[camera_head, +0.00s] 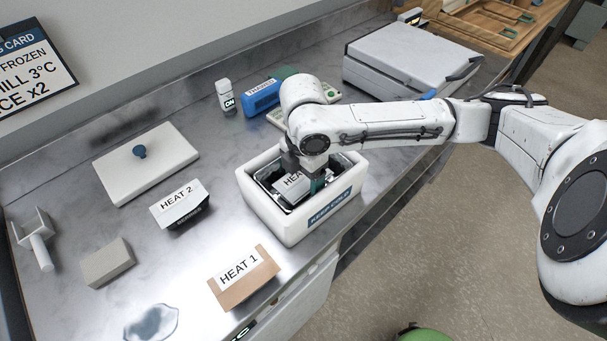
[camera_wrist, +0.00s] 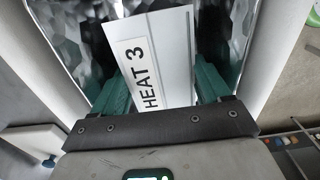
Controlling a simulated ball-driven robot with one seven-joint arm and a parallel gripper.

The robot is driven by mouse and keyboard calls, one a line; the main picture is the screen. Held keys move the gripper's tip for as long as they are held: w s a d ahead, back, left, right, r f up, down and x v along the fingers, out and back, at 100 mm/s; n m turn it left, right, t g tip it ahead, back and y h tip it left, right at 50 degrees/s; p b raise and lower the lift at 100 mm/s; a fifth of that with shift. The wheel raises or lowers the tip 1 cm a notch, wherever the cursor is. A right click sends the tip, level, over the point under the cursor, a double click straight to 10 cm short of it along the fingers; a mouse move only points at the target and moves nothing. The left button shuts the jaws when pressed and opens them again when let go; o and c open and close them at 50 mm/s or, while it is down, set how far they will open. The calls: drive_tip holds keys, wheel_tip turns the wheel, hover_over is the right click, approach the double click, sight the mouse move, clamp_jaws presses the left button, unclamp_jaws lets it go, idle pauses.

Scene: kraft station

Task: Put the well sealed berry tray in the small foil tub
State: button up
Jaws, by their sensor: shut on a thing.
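My gripper (camera_head: 302,176) reaches down into the foil-lined white tub (camera_head: 262,222). It is shut on a pale package labelled HEAT 3 (camera_wrist: 168,58), with a green finger on each side of it in the wrist view. The package lies within the tub's walls; I cannot tell whether it touches the bottom. Shiny foil (camera_wrist: 82,38) shows around it. A white-topped dark tray labelled HEAT 2 (camera_head: 180,204) and a brown tray labelled HEAT 1 (camera_head: 243,279) sit on the metal counter, apart from my gripper. No berries are visible.
A white lid with a blue knob (camera_head: 148,168) lies left of the tub. A grey block (camera_head: 108,263), a white handled tool (camera_head: 37,240) and a clear puddle-like patch (camera_head: 152,323) are on the left. A blue box (camera_head: 262,97) and large white case (camera_head: 410,58) stand behind.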

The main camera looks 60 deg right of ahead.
sight(304, 179)
drive_tip(key=shift+f, duration=0.1)
drive_tip(key=o, duration=0.9)
drive_tip(key=shift+c, duration=0.2)
wheel_tip(304, 179, up, 12)
drive_tip(key=shift+r+b, duration=0.2)
drive_tip(key=shift+b, duration=0.2)
